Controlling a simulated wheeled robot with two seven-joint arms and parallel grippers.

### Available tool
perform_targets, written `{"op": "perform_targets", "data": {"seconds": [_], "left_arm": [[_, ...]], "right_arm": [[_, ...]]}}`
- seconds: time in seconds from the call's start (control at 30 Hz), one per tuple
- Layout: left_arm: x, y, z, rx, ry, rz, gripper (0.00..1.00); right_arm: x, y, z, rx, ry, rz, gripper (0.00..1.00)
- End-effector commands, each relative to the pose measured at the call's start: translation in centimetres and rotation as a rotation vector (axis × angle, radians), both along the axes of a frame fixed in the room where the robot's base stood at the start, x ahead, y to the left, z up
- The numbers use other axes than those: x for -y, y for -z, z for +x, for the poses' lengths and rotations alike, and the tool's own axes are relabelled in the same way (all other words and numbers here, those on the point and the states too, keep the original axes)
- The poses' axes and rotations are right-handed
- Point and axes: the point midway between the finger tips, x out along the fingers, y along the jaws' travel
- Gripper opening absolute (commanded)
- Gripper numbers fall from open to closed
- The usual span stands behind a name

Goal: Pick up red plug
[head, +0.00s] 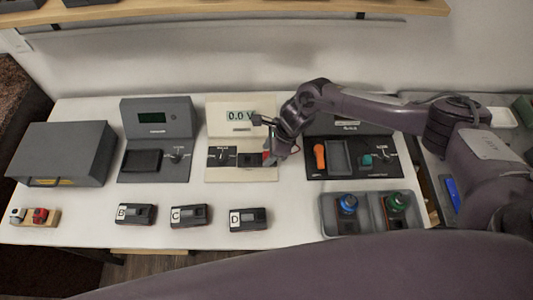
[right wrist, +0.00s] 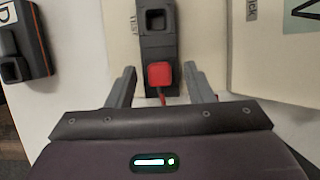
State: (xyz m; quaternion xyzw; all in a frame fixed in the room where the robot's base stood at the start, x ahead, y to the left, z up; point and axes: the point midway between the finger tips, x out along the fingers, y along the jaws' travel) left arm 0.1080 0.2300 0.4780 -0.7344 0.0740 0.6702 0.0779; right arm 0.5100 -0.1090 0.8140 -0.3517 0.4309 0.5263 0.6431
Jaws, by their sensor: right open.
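The red plug (right wrist: 160,75) is a small square red block with a short red lead below it. It sits at the near end of a dark grey module (right wrist: 155,45) on the cream meter station (head: 240,175). In the head view only a sliver of the plug (head: 266,157) shows beside my gripper. My right gripper (right wrist: 159,70) is open, with one finger on each side of the plug and a gap on both sides. In the head view my right gripper (head: 273,150) is over the station's right part. My left gripper is not in view.
Dark stations stand left (head: 155,165) and right (head: 370,160) of the meter station. Modules B (head: 137,214), C (head: 190,215) and D (head: 249,218) lie in front. A grey tray (head: 370,230) with blue and green knobbed parts is at front right. A grey box (head: 62,152) stands left.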

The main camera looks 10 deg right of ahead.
Motion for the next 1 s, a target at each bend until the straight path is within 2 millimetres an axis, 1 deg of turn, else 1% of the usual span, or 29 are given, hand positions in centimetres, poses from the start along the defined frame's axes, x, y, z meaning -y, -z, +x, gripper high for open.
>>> {"op": "perform_targets", "data": {"seconds": [0.13,0.17,0.5,0.53,0.83,0.97,1.0], "left_arm": [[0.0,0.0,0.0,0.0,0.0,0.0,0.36],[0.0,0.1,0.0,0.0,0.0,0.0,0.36],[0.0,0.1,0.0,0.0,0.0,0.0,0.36],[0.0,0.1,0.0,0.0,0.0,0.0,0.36],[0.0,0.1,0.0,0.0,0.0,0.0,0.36],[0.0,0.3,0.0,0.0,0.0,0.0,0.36],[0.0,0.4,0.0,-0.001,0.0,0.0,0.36]], "right_arm": [[0.0,0.0,0.0,0.0,0.0,0.0,0.47],[0.0,0.0,0.0,0.0,0.0,0.0,0.46],[0.0,0.0,0.0,0.0,0.0,0.001,0.01],[0.0,0.0,0.0,0.0,0.0,0.001,0.0],[0.0,-0.2,0.1,0.001,0.0,0.002,0.0],[-0.1,-1.1,0.1,0.003,0.0,0.003,0.0],[-0.1,-1.6,0.1,0.003,0.0,0.003,0.0]]}}
